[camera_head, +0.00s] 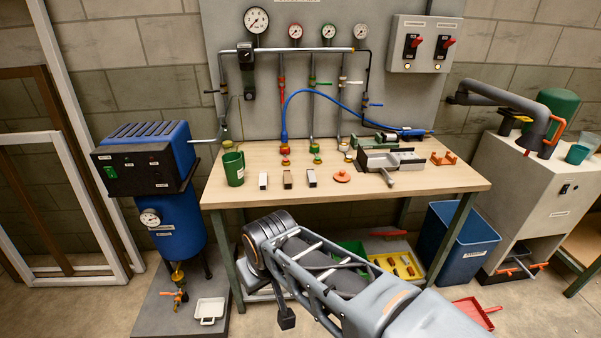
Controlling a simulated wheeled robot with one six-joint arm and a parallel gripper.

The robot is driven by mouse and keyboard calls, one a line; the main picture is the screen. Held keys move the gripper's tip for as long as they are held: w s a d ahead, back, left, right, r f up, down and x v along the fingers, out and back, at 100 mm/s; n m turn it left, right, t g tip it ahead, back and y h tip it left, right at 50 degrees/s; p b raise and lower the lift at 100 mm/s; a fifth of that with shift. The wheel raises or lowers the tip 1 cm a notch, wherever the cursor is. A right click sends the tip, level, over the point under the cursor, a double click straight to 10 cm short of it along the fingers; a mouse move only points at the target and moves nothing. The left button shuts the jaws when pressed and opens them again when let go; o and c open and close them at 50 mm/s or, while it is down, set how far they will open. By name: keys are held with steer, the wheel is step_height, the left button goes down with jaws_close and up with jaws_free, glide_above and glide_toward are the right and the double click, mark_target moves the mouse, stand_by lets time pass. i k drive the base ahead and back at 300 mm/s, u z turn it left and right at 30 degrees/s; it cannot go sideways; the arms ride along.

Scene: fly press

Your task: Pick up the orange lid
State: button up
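The orange lid (341,176) is a small round disc with a little raised knob. It lies flat on the wooden workbench (250,197), right of a row of small metal blocks and near the front edge. My arm reaches up from the bottom right in front of the bench, its bend below the front edge. A dark piece hangs below that bend; I cannot tell whether it is part of my gripper. No pair of fingertips shows clearly, and nothing of mine touches the lid.
A green mug (233,168) stands at the bench's left, with several small blocks (287,179) between it and the lid. A grey vise-like fixture (391,160) and an orange bracket (444,158) lie to the right. A blue hose (318,92) arches above. A blue bin (457,245) stands below right.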

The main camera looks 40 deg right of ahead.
mark_target(343, 177)
steer(key=u, duration=0.1)
steer(key=i, duration=0.85)
steer(key=z, duration=0.85)
steer(key=i, duration=0.55)
steer(key=z, duration=0.6)
